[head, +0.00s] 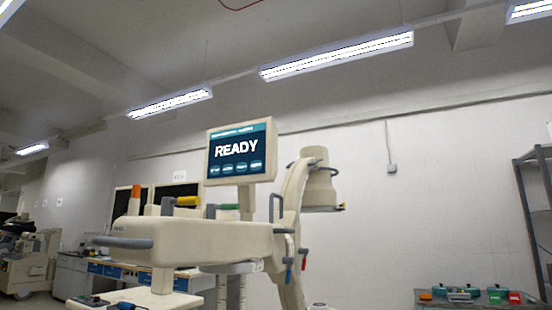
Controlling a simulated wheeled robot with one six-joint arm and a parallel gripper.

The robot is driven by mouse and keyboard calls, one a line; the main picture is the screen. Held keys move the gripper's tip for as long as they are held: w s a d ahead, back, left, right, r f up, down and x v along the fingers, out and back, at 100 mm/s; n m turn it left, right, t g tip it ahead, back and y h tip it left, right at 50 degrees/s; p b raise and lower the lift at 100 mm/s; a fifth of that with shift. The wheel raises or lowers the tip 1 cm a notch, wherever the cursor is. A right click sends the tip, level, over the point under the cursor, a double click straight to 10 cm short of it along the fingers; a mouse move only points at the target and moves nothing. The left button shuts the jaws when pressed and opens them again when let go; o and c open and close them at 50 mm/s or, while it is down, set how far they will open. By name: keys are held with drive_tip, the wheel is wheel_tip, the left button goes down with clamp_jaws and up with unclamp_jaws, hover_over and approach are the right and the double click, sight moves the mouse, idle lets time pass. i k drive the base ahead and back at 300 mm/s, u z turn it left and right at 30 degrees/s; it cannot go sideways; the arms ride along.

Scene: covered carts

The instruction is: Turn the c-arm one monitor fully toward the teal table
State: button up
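A cream c-arm machine (190,240) stands in the middle of the head view. Its monitor (240,152) sits on a short post above the body. The monitor's screen faces toward me, turned slightly aside, and reads "READY" in white on dark blue. The c-arm's curved arm (292,215) rises right of the monitor and ends in a round cream head (318,185). My gripper is not in view.
A grey bar handle (123,242) sticks out on the machine's left end, and an upright loop handle (278,207) stands right of the monitor. A blue-drawered bench (115,270) is behind. A dark shelf rack (535,215) is at the right edge. Space around the monitor looks free.

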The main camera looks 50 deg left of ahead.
sight(244, 155)
drive_tip(key=u, duration=0.3)
drive_tip(key=i, duration=1.7)
drive_tip(key=u, duration=1.4)
drive_tip(key=i, duration=0.85)
drive_tip(key=u, duration=1)
